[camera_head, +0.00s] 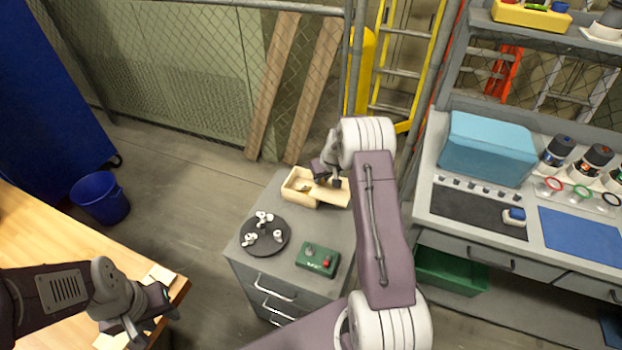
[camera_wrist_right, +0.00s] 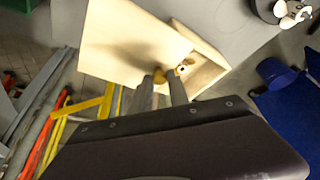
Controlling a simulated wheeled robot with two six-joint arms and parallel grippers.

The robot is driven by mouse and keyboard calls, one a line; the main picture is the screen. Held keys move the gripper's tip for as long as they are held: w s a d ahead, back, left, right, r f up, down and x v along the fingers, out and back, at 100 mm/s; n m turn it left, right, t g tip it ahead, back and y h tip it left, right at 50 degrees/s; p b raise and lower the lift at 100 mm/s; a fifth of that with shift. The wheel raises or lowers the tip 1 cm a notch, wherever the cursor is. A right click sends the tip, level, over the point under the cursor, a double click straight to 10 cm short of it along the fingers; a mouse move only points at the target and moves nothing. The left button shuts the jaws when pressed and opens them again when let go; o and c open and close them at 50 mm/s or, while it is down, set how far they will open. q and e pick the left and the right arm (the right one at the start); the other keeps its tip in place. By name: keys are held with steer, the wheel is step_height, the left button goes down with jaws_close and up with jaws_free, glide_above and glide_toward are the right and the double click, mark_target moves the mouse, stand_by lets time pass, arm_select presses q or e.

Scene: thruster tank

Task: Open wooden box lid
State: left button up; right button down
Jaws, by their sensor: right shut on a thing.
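The pale wooden box (camera_head: 297,192) stands on the grey drawer cabinet, and its lid (camera_head: 334,196) juts out to the right. In the right wrist view the lid (camera_wrist_right: 125,45) is a flat board shifted to one side of the box (camera_wrist_right: 208,72). Part of the box interior is uncovered, and a small yellowish thing (camera_wrist_right: 184,68) shows there. My right gripper (camera_head: 327,181) is shut on the lid near its edge; its fingers (camera_wrist_right: 168,78) hide the exact contact. My left gripper (camera_head: 150,312) is over the wooden table, away from the box; its finger opening is unclear.
A dark round tray (camera_head: 264,250) with white parts and a green control box (camera_head: 317,260) share the cabinet top. A workbench (camera_head: 424,211) stands to the right, a wire fence behind. A blue bucket (camera_head: 100,198) is on the floor at left.

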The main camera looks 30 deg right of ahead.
mark_target(330, 194)
steer(key=shift+s+d+r, duration=0.1)
steer(key=shift+s+d, duration=0.5)
steer(key=shift+d, duration=0.05)
steer(key=shift+w+a, duration=0.25)
steer(key=shift+a, duration=0.05)
steer(key=c, duration=1.4)
jaws_free()
steer(key=shift+o, duration=0.7)
steer(key=shift+s+d, duration=0.1)
steer(key=shift+s, duration=0.1)
steer(key=shift+r, duration=0.4)
steer(key=v, duration=0.8)
steer(key=shift+b, duration=0.35)
steer(key=shift+s+r, duration=0.1)
steer(key=shift+s, duration=0.1)
